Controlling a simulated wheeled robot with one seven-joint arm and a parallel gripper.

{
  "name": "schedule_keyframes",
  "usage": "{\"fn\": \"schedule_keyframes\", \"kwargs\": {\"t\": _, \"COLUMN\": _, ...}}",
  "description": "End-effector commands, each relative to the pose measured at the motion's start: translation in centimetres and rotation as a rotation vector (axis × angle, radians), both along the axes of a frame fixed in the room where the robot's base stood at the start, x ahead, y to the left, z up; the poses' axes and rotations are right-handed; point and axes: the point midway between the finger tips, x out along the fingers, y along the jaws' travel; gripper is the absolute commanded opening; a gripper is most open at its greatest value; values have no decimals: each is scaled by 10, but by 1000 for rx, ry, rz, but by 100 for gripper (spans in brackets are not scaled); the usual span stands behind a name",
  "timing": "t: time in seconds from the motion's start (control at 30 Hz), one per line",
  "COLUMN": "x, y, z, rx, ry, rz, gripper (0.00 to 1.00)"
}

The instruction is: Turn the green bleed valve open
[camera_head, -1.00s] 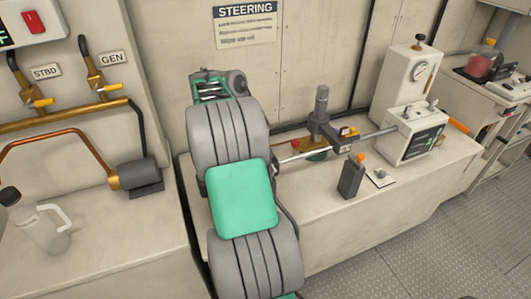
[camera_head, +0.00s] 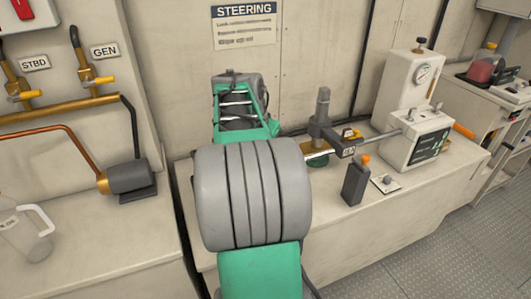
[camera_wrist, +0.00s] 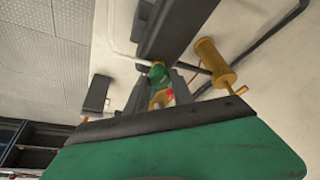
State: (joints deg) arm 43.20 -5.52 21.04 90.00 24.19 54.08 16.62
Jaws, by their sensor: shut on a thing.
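The green bleed valve (camera_wrist: 158,70) shows as a small green piece at the ends of my gripper's fingers in the wrist view. My gripper (camera_wrist: 160,82) is shut on it. A small yellow and red part (camera_wrist: 161,98) shows just below the green piece, between the dark fingers. The exact contact is small and partly hidden. In the head view my arm covers much of the bench front, and neither the valve nor the fingertips can be made out clearly.
At left are brass pipes (camera_head: 65,113) and a jug (camera_head: 28,232).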

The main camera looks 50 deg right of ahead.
Motion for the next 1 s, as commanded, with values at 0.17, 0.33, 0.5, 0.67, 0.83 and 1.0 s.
{"fn": "schedule_keyframes", "kwargs": {"t": 0.17, "x": -1, "y": 0, "z": -1, "rx": 1, "ry": 0, "rz": 75, "gripper": 0}}
{"fn": "schedule_keyframes", "kwargs": {"t": 0.33, "x": -2, "y": 0, "z": -1, "rx": 2, "ry": 0, "rz": 113, "gripper": 0}}
{"fn": "schedule_keyframes", "kwargs": {"t": 0.5, "x": -2, "y": 0, "z": 0, "rx": 2, "ry": 1, "rz": 125, "gripper": 0}}
{"fn": "schedule_keyframes", "kwargs": {"t": 0.67, "x": -2, "y": 0, "z": 0, "rx": 2, "ry": 2, "rz": 126, "gripper": 0}}
{"fn": "schedule_keyframes", "kwargs": {"t": 0.83, "x": -1, "y": 0, "z": 0, "rx": 2, "ry": 1, "rz": 125, "gripper": 31}}
{"fn": "schedule_keyframes", "kwargs": {"t": 1.0, "x": -1, "y": 0, "z": 0, "rx": 2, "ry": 1, "rz": 125, "gripper": 45}}
